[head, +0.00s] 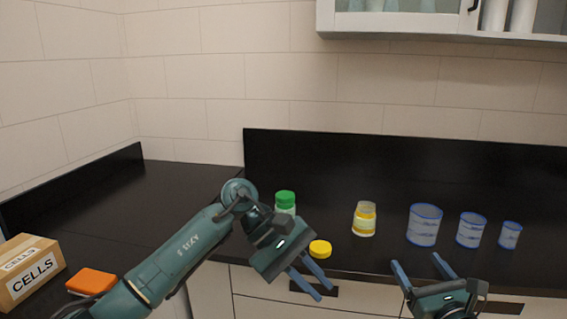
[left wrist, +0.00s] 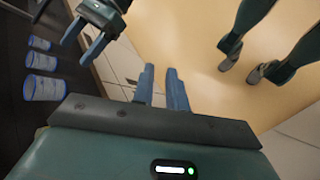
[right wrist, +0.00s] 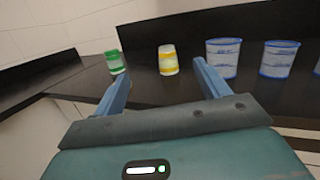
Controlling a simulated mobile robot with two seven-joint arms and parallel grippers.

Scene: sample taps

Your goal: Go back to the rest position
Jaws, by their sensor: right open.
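My left gripper (head: 325,292) is in front of the counter's front edge, pointing down and to the right. Its fingers are a little apart with nothing between them, as the left wrist view (left wrist: 160,70) also shows. My right gripper (head: 416,260) is at the front edge, right of the middle, with its fingers wide apart and empty. In the right wrist view its fingers (right wrist: 160,78) point toward the jars on the counter. Neither gripper touches any object.
On the black counter (head: 150,200) stand a green-capped jar (head: 285,199), an uncapped yellow-banded jar (head: 364,220) and three blue-rimmed beakers (head: 424,226). A yellow lid (head: 320,248) lies near the edge. A CELLS box (head: 30,272) and orange block (head: 92,281) are left.

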